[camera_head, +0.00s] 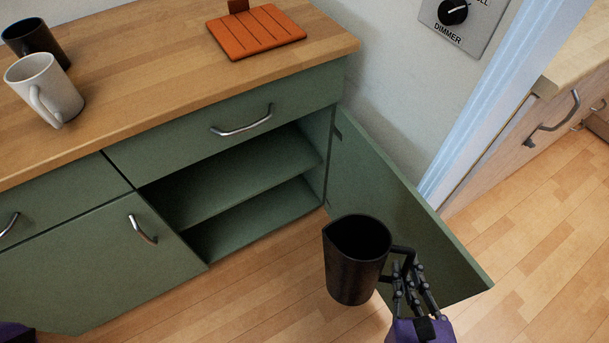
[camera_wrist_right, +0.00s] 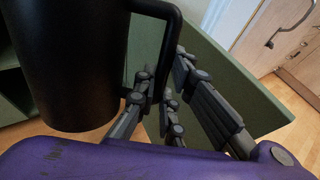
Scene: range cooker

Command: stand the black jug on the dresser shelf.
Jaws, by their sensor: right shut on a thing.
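The black jug (camera_head: 355,262) is held upright in the air in front of the open cupboard. My right gripper (camera_head: 405,262) is shut on the jug's handle, at the jug's right side. In the right wrist view the jug (camera_wrist_right: 60,60) fills the left, with the fingers (camera_wrist_right: 165,100) around its handle. The green dresser (camera_head: 120,240) stands at the left, with its right-hand door (camera_head: 400,215) swung wide open. Inside, a shelf (camera_head: 240,185) divides the cupboard, and its visible surface is empty. My left gripper is not in view; only a purple bit shows at the lower left.
The open door stands right behind the jug and gripper. On the wooden worktop (camera_head: 160,75) are a white mug (camera_head: 50,88), a black mug (camera_head: 30,38) and an orange slatted board (camera_head: 255,32). A door frame and other cabinets are at the right. Wooden floor (camera_head: 250,285) lies clear before the cupboard.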

